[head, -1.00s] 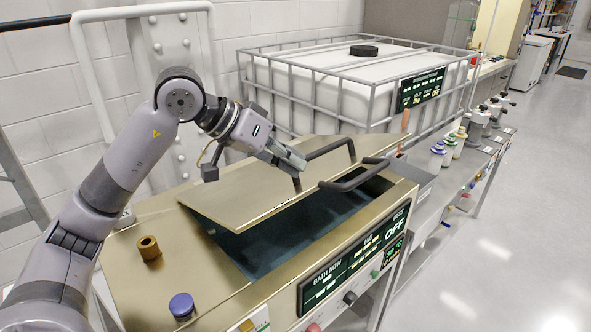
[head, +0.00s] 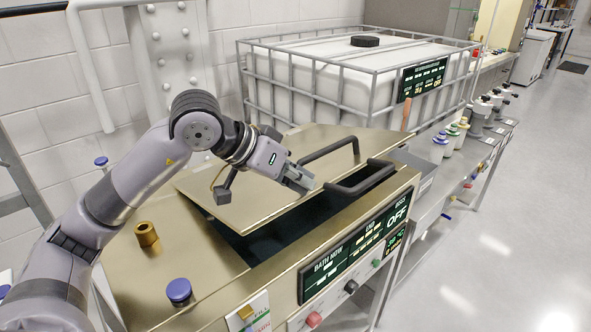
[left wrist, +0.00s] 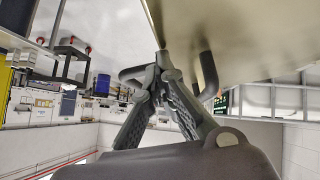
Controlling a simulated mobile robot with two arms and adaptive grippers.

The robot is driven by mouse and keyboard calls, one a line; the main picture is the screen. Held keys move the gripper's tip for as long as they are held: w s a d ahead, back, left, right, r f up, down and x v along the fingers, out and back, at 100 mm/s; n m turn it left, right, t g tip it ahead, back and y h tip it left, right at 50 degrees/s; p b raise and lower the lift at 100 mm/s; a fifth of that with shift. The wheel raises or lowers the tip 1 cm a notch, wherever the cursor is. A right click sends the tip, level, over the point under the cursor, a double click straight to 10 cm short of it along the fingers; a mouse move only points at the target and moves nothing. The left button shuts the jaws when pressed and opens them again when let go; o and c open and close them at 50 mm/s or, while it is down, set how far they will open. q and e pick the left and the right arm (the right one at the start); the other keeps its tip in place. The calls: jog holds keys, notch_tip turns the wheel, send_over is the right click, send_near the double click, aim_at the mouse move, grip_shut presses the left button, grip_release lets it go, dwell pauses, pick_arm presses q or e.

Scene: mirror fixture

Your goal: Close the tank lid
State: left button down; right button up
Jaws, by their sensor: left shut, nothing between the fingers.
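The brass-coloured tank lid (head: 250,196) is partly open, tilted over the tank (head: 275,283). A dark gap shows between its front edge and the tank rim. A black bar handle (head: 328,150) stands on the lid, and a second black bar (head: 360,180) lies near the front edge. My left gripper (head: 300,181) is shut and empty, over the lid close to the bars; I cannot tell if it touches. In the left wrist view its fingertips (left wrist: 165,68) meet beside the lid (left wrist: 225,35). My right gripper is not in view.
A brass fitting (head: 146,236) and a blue-capped knob (head: 179,291) stand on the tank top at left. A caged white container (head: 330,85) is behind. Several bottles (head: 445,140) line the bench at right. The floor at right is clear.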

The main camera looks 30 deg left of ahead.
pick_arm(q)
jog(key=f+b, duration=0.1)
jog(key=f, duration=0.1)
jog(key=d+f+b, duration=0.1)
jog(key=f, duration=0.1)
jog(key=f+b, duration=0.2)
jog(key=shift+s+d, duration=0.3)
jog(key=shift+r, duration=0.1)
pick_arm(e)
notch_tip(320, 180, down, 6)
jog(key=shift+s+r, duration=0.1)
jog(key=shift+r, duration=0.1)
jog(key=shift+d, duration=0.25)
pick_arm(q)
jog(key=shift+r, duration=0.15)
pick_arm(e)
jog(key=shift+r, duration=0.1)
pick_arm(q)
jog(key=s+a+r, duration=0.2)
jog(key=s+r, duration=0.4)
jog(key=r, duration=0.4)
jog(key=shift+s+a+r+p, duration=0.25)
jog(key=shift+a+r+p, duration=0.1)
jog(key=shift+r+p, duration=0.05)
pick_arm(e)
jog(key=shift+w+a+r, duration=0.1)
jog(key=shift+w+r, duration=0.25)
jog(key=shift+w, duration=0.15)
